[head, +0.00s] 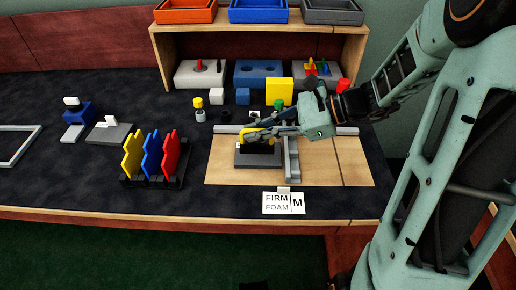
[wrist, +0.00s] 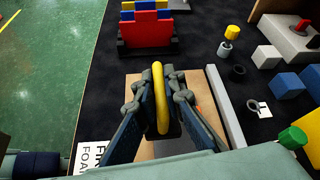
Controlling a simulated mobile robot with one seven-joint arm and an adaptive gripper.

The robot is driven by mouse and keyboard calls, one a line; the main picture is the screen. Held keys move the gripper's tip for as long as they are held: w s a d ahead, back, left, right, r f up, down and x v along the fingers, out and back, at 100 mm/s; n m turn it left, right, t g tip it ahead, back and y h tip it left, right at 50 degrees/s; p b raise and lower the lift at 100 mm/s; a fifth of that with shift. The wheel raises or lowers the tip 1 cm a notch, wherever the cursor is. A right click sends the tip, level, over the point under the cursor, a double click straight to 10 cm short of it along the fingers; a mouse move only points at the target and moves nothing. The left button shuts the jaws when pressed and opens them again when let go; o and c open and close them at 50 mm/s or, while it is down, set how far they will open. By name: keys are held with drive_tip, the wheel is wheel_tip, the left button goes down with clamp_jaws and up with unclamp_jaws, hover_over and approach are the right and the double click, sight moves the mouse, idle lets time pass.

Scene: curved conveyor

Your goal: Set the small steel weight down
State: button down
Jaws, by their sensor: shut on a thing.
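My gripper (head: 257,137) is shut on a yellow loop (head: 246,134) over the wooden board. In the wrist view the yellow loop (wrist: 160,98) stands upright between the two fingers (wrist: 158,100). The loop looks like a handle; the steel weight's body is not clearly seen, as the fingers cover it. A dark grey block (head: 258,161) lies directly under the gripper on the board. I cannot tell whether what I hold touches this block.
A white card (head: 277,209) reading FIRM, FOAM and M stands at the front. A rack (head: 150,183) with yellow, blue and red plates is left. Cylinders, cubes and a dark ring (head: 225,115) lie behind.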

sight(258, 142)
drive_tip(key=shift+w+d+f+b, duration=0.1)
drive_tip(key=shift+w+f+b, duration=0.35)
drive_tip(key=shift+w+f, duration=0.35)
wheel_tip(258, 142, down, 4)
drive_tip(key=b, duration=0.3)
drive_tip(key=shift+w+r+b, duration=0.1)
drive_tip(key=shift+r+b, duration=0.05)
drive_tip(key=shift+b, duration=0.2)
drive_tip(key=shift+r, duration=0.15)
drive_tip(key=c, duration=2.5)
unclamp_jaws()
drive_tip(key=shift+f, duration=0.25)
drive_tip(key=o, duration=0.5)
drive_tip(key=shift+r, duration=0.1)
